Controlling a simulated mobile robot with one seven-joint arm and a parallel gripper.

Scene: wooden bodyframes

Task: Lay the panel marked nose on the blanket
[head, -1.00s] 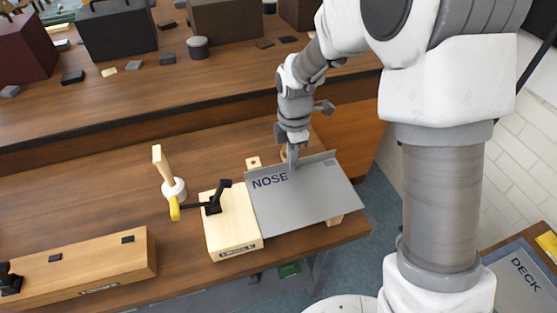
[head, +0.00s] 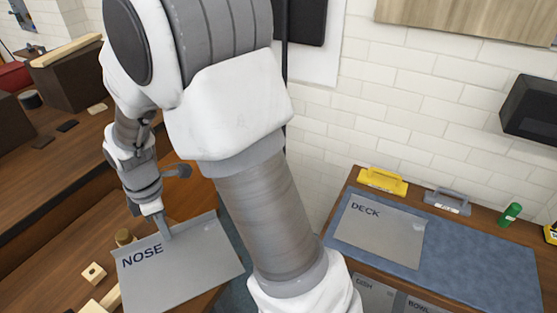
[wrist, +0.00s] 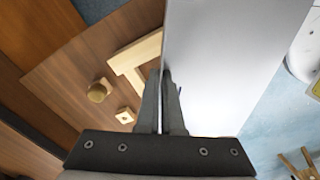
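The grey panel marked NOSE (head: 190,268) is in my gripper (head: 163,228). The fingers are shut on its upturned back edge, near the middle. In the wrist view the panel (wrist: 220,60) stretches away from the fingers (wrist: 165,100), with wooden pieces seen past its left side. The panel appears to be above the wooden bench; its exact height is hard to tell. The blue-grey blanket (head: 485,265) lies on the bench at the right. A grey panel marked DECK (head: 385,232) lies on the blanket's left part.
A yellow tool (head: 382,181), a grey tool (head: 447,201) and a green bottle (head: 510,214) stand along the blanket's back edge. The blanket is bare right of DECK. A wooden block (head: 93,273) and a round knob (head: 123,237) are beside NOSE. A gap separates the benches.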

